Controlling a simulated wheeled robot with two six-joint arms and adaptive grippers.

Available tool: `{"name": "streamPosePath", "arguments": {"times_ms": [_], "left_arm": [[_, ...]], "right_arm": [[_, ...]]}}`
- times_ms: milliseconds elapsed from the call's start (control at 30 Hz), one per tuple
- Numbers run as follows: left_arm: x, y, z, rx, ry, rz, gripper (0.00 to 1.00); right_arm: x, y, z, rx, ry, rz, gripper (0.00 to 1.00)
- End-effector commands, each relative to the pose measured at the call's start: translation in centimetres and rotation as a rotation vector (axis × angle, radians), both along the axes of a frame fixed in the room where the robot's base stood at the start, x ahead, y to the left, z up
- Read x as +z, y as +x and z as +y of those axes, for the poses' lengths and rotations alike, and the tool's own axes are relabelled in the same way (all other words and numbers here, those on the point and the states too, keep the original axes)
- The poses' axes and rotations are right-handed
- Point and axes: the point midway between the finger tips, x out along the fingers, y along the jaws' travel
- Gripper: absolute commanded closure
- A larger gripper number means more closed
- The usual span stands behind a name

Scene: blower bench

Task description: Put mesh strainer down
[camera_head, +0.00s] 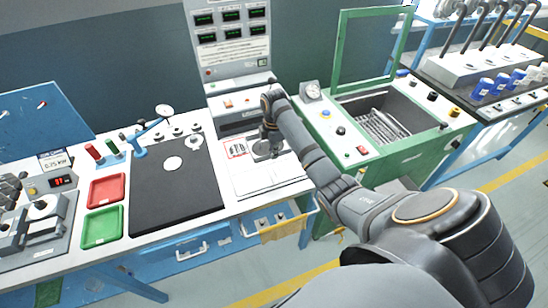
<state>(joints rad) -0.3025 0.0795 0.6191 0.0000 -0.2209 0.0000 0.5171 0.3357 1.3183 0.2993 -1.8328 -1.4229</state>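My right arm reaches in from the lower right, and its gripper (269,143) points down at the back of the white panel (268,178) on the bench. A small grey round thing (262,150) shows just under and around the fingertips. It may be the mesh strainer, but it is too small and too covered to be sure. I cannot tell whether the fingers are shut on it or whether it touches the panel. My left gripper is not in view.
A black mat (150,205) with a white disc (173,163) lies left of the panel. Red (107,178) and green (88,240) trays are farther left. A meter console (233,60) stands behind. An open green-framed machine (400,160) is at right. The panel's front is clear.

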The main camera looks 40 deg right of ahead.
Motion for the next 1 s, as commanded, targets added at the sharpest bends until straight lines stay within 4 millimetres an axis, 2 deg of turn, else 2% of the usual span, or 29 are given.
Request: {"name": "streamPosePath", "arguments": {"times_ms": [100, 200, 533, 600, 733, 1000], "left_arm": [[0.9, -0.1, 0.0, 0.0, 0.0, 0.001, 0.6], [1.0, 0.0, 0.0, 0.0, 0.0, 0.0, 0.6], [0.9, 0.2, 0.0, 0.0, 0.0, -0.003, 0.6], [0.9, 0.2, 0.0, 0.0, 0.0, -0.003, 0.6], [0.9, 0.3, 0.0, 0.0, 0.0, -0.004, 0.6], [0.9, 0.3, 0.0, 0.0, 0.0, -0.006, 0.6]], "right_arm": [[-1.9, -0.2, 0.1, -0.001, 0.001, 0.005, 1.0], [-2.7, -0.2, 0.0, -0.001, 0.001, 0.003, 1.0], [-3.2, -0.2, 0.0, -0.001, 0.001, 0.003, 1.0], [-3.1, -0.2, 0.0, -0.001, 0.001, 0.003, 0.88], [-3.1, -0.2, 0.0, -0.001, 0.001, 0.003, 0.72], [-3.0, -0.2, 0.0, -0.001, 0.0, 0.002, 0.72]]}}
